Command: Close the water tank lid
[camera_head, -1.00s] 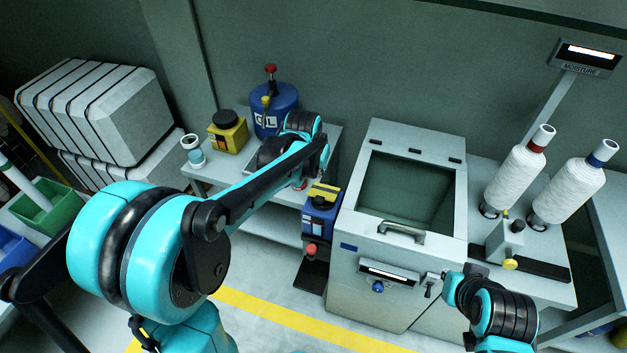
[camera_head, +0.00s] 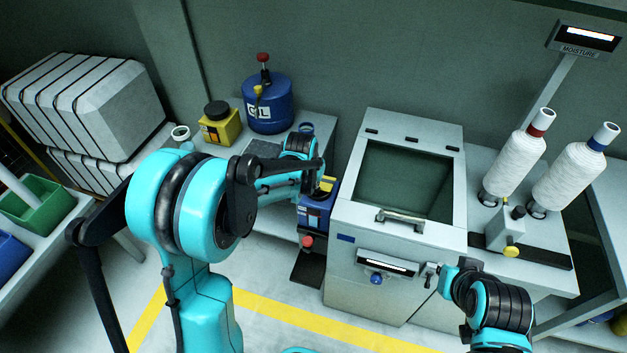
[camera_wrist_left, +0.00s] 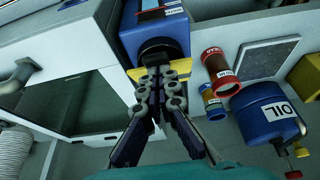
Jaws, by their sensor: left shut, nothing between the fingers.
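A blue box (camera_head: 315,212) with a yellow top (camera_head: 326,185), which looks like the water tank, stands against the left side of the white cabinet. In the left wrist view the blue box (camera_wrist_left: 155,38) is just past my fingers, with its yellow top (camera_wrist_left: 181,67) partly behind them. I cannot tell how far its lid is open. My left gripper (camera_wrist_left: 160,78) is shut and empty, its tips over the yellow top; contact is unclear. My right arm's end (camera_head: 450,277) is by the cabinet's front right; its fingers are not clear.
The white cabinet (camera_head: 350,215) has a windowed lid with a handle (camera_head: 399,220). A blue oil drum (camera_head: 268,105) and yellow container (camera_head: 218,124) stand on the left table. Thread cones (camera_head: 570,170) stand at right. Floor is clear in front.

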